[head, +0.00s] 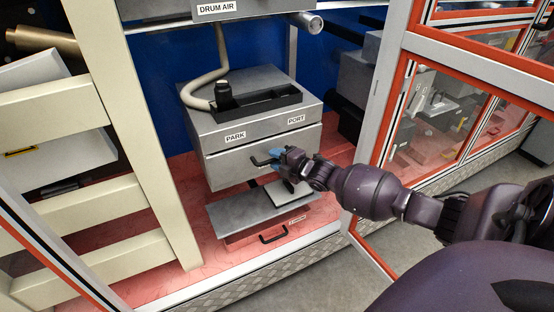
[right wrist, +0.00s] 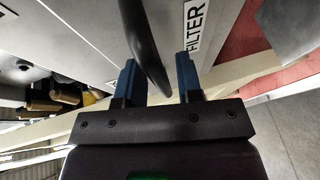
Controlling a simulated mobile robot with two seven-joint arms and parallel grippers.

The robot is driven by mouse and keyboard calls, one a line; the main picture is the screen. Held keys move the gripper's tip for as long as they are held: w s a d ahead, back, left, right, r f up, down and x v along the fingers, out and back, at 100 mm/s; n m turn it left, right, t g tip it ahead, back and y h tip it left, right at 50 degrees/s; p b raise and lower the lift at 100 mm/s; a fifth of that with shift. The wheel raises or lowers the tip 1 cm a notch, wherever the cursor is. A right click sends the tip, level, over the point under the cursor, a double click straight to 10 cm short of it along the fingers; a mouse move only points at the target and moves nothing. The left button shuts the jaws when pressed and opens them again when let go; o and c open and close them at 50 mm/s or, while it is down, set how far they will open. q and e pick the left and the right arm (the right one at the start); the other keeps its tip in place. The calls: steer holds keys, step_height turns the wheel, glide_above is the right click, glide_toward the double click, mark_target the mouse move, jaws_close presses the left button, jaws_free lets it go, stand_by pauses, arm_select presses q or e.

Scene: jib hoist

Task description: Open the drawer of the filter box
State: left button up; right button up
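The filter box is a grey metal box (head: 225,132) standing in the cabinet, with PARK and PORT labels on its upper part. Its drawer front (head: 228,168) looks closed. A dark bar handle (head: 258,162) sits on that front. In the right wrist view the handle (right wrist: 146,45) passes between my right gripper's two blue fingers (right wrist: 160,78), with a gap showing on either side. A FILTER label (right wrist: 195,28) is beside it. In the head view my right gripper (head: 270,156) is at the handle and covers part of the front. My left gripper is not in view.
A lower drawer (head: 255,235) with its own handle is below a grey shelf plate (head: 245,213). A black tray (head: 258,103) and a hose (head: 205,75) are on top of the box. A cream frame (head: 140,130) stands left; an orange-edged glazed door (head: 440,120) is at right.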

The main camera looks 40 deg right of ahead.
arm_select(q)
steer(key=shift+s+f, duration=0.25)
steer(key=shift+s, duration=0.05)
arm_select(e)
jaws_close()
steer(key=shift+s+r, duration=0.1)
steer(key=shift+s, duration=0.1)
arm_select(q)
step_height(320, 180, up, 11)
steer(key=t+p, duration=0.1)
steer(key=p, duration=1.1)
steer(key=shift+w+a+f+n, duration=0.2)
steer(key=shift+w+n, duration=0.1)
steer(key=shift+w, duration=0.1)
arm_select(e)
steer(key=s+a, duration=0.3)
steer(key=s, duration=0.9)
steer(key=s+a, duration=0.3)
steer(key=s, duration=1)
steer(key=shift+s+a, duration=0.15)
steer(key=shift+s, duration=0.1)
steer(key=shift+o, duration=0.9)
jaws_free()
